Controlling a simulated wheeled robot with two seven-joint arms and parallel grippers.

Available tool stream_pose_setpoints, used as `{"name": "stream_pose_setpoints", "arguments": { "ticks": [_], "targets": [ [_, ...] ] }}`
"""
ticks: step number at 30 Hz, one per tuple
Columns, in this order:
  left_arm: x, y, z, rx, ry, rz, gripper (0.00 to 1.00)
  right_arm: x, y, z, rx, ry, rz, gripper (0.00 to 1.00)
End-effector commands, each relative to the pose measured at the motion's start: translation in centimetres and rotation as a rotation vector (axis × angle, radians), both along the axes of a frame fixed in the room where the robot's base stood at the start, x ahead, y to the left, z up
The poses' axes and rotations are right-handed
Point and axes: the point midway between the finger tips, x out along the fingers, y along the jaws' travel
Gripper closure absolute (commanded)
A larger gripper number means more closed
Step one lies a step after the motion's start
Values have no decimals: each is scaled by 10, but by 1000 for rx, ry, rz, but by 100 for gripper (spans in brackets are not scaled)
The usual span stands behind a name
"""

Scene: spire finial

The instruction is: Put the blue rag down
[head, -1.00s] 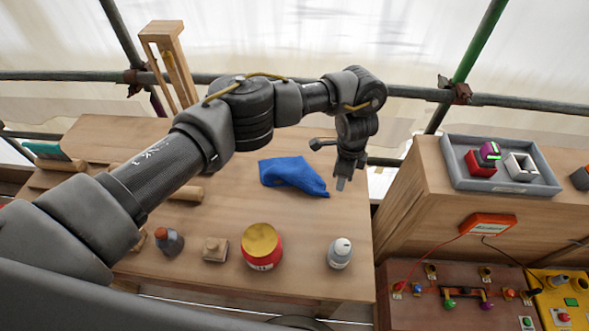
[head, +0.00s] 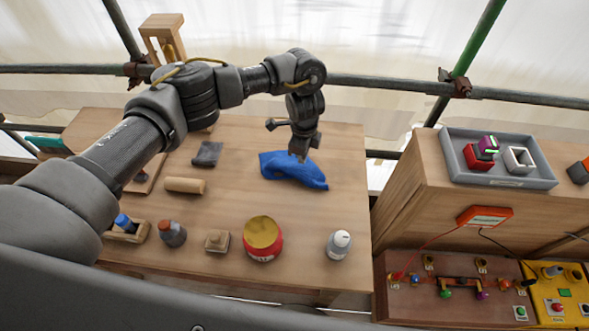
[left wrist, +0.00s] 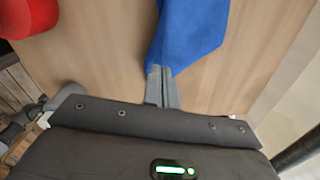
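The blue rag (head: 290,169) lies crumpled on the wooden table (head: 330,205), toward its back right. My left gripper (head: 301,155) points down over the rag's upper right part in the head view and hides a little of it. In the left wrist view the two fingers (left wrist: 163,85) are close together, with no cloth seen between them. The rag (left wrist: 190,35) shows just beyond and under their tips there; I cannot tell whether the tips touch it. My right gripper is not in view.
A red tin (head: 263,240) with a yellow lid and a white bottle (head: 339,245) stand near the front. A grey cloth (head: 207,154) and a wooden roller (head: 185,185) lie left of the rag. A grey tray (head: 497,176) sits on the right box.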

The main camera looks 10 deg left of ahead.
Motion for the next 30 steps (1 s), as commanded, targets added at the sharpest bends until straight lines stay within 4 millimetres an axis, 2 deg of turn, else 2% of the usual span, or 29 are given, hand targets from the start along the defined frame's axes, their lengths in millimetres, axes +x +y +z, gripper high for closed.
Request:
{"name": "stream_pose_setpoints", "arguments": {
  "ticks": [3,6,12,25,30],
  "targets": [
    [7,26,-3,0,0,4,100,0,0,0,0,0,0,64],
    [9,38,-9,-1,1,1,100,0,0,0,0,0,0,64],
    [9,36,-29,-1,1,-2,100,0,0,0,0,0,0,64],
    [9,36,-34,0,-1,-1,100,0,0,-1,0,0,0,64],
    [9,35,-45,0,0,0,100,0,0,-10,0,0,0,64]
  ]
}}
